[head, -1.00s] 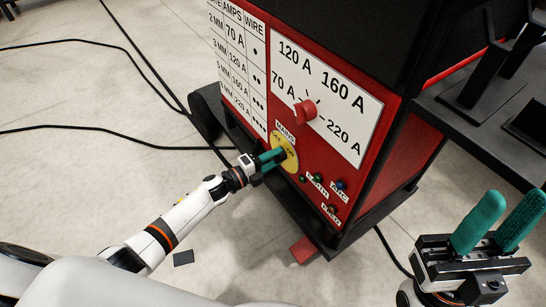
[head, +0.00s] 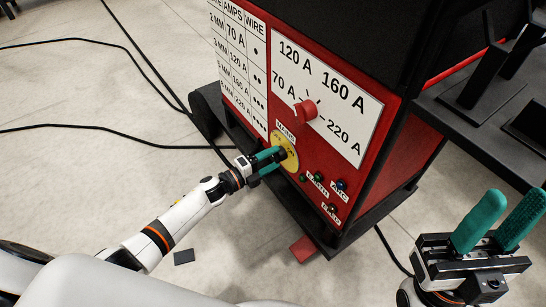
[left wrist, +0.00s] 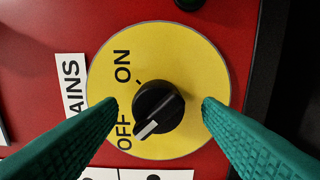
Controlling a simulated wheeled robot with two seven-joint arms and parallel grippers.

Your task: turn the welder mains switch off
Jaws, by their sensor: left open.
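The mains switch is a black rotary knob (left wrist: 158,106) on a round yellow plate (left wrist: 190,55) marked ON and OFF. Its pale pointer mark aims down-left at the word OFF in the left wrist view. The plate also shows on the red welder front (head: 289,165) in the head view. My left gripper (left wrist: 160,103) is open, with one green finger on each side of the knob and a visible gap on both sides. In the head view my left gripper (head: 280,157) partly covers the switch. My right gripper (head: 517,197) is open and empty at lower right.
A red current knob (head: 305,111) sits above the switch on a white amps panel. Small indicator lamps (head: 318,181) are to its lower right. Black cables (head: 120,147) lie on the floor at left. A dark bench (head: 490,130) stands at right.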

